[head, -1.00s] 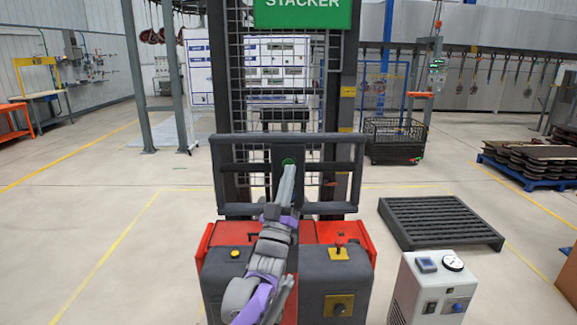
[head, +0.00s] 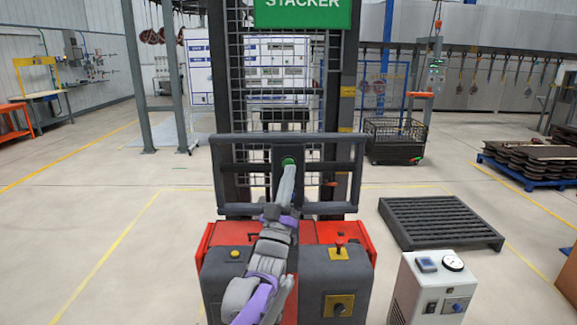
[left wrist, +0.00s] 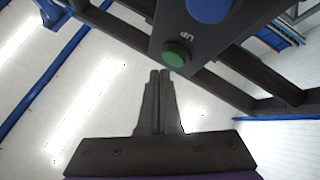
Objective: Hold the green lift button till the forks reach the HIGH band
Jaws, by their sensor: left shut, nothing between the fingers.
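The red and grey stacker (head: 330,232) stands straight ahead, with a green STACKER sign at the top. The green button (head: 289,161) is on the dark upright plate of its handle frame. It also shows in the left wrist view (left wrist: 176,55), beside the letters UP, with a blue button (left wrist: 208,8) on the same plate. My left gripper (head: 289,170) is shut and empty, its fingertips (left wrist: 160,74) just below the green button. I cannot tell whether they touch it. The forks cannot be made out. Yellow labels (head: 347,91) on the mast are too small to read. My right gripper is out of view.
A black slatted pallet (head: 438,222) lies on the floor to the right. A white box with a gauge (head: 433,285) stands at the front right. A wire cage bin (head: 396,140) is further back. Open floor lies to the left.

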